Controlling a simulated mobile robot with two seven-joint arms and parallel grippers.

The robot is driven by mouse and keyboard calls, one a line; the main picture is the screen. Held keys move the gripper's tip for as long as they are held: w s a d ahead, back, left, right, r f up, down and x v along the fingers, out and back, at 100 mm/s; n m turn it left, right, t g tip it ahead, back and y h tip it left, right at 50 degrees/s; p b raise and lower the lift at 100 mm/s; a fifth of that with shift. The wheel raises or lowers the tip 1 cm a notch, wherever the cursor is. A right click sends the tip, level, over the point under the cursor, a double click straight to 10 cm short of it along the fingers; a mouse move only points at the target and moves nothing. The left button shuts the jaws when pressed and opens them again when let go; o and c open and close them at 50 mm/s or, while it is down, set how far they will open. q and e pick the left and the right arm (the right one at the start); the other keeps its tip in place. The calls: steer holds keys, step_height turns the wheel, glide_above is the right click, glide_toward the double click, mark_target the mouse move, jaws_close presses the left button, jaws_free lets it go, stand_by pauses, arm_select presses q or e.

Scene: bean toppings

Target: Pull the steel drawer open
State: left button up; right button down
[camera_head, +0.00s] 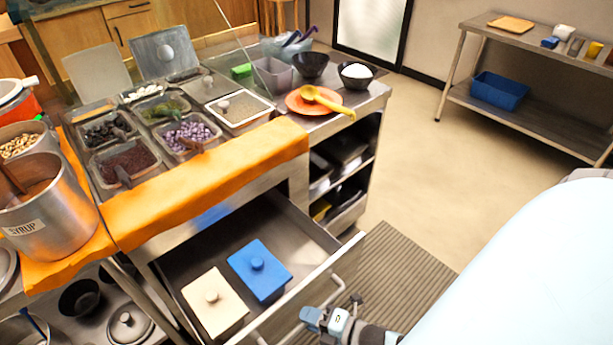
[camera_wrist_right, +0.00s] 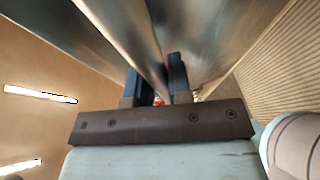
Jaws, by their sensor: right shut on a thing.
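The steel drawer (camera_head: 338,262) under the counter is pulled out, and its inside shows from above. Its front faces the lower right in the head view. My right gripper (camera_head: 313,318) is at the outer side of the drawer front. In the right wrist view, my right gripper's dark fingers (camera_wrist_right: 159,84) are on both sides of a metal bar at the drawer front, shut on what looks like the drawer handle. The fingertips are partly hidden. My left gripper is not in view.
A blue lidded box (camera_head: 260,272) and a cream lidded box (camera_head: 214,303) are in the drawer. Topping trays and an orange cloth (camera_head: 200,190) lie on the counter above. A ridged mat (camera_head: 400,275) covers the floor to the right, with clear floor beyond.

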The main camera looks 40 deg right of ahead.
steer(key=c, duration=1.2)
jaws_free()
steer(key=shift+o, duration=0.7)
steer(key=shift+s, duration=0.1)
steer(key=v, duration=1.3)
steer(key=shift+s+d+r+p, duration=0.2)
steer(key=shift+s+p, duration=0.1)
steer(key=shift+p, duration=0.15)
